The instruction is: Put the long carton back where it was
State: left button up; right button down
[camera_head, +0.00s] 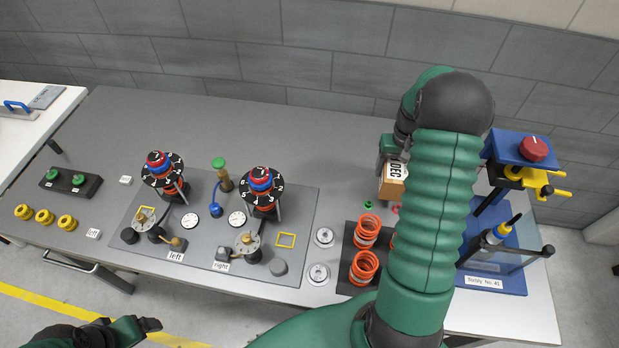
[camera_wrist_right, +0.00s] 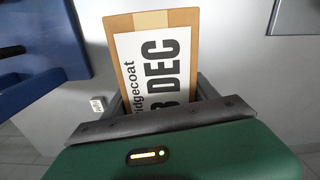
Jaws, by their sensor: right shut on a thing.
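The long carton (camera_head: 391,190) is brown with a white label reading "DEC" and shows at the back right of the bench, partly hidden by my right arm. In the right wrist view the carton (camera_wrist_right: 124,60) stretches away from the jaws, its label reading "ridgecoat" and "DEC". My right gripper (camera_wrist_right: 160,98) is shut on the carton's near end. Whether the carton touches the bench cannot be told. My left gripper (camera_head: 135,326) is at the bottom left, in front of the bench and away from the carton; its jaw opening is unclear.
Orange springs (camera_head: 366,268) stand on a dark tray right of the fixture plate (camera_head: 300,210). A blue stand (camera_head: 510,275) with a red knob (camera_head: 534,149) is close on the right. The bench's back middle (camera_head: 300,135) is clear.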

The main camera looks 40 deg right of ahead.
jog(key=p, duration=0.3)
send_over(338, 185)
jog(key=shift+d+f, duration=0.2)
jog(key=shift+f, duration=0.55)
jog(key=f, duration=0.2)
jog(key=f+p, duration=0.1)
jog(key=shift+a, duration=0.25)
jog(key=shift+d+f, duration=0.25)
jog(key=shift+f, duration=0.1)
jog(key=shift+c, duration=1.8)
grip_release()
jog(key=shift+d, duration=0.1)
jog(key=shift+o, duration=0.6)
jog(key=shift+a, duration=0.2)
jog(key=shift+r, duration=0.1)
